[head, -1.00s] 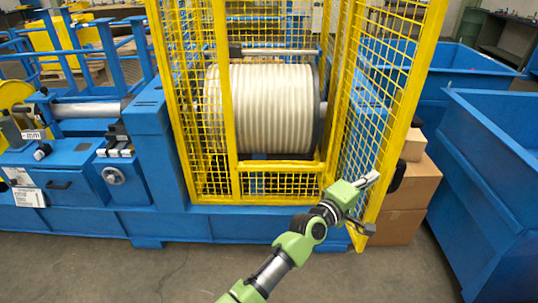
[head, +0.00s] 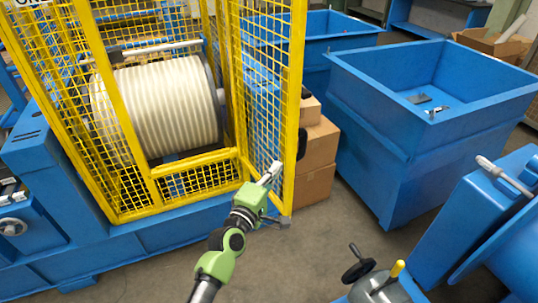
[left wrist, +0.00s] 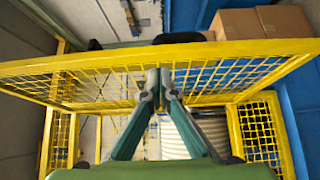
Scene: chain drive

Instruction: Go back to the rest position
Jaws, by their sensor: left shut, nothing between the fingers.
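My left gripper (head: 272,171) is at the lower middle of the head view, on a green and grey arm that comes in from below. It is in front of the open-edged yellow mesh door (head: 291,120) of the cage. In the left wrist view its two grey fingers (left wrist: 164,88) meet at the tips, with nothing between them, and the yellow mesh frame (left wrist: 200,52) lies beyond. I cannot tell whether the fingers touch the mesh. My right gripper is not in view.
The yellow cage holds a large ribbed drum (head: 165,108). Cardboard boxes (head: 316,160) stand right of the door. A blue bin (head: 395,130) is at the right, and a blue machine with a handle (head: 503,178) is at lower right. Grey floor (head: 335,235) is free between them.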

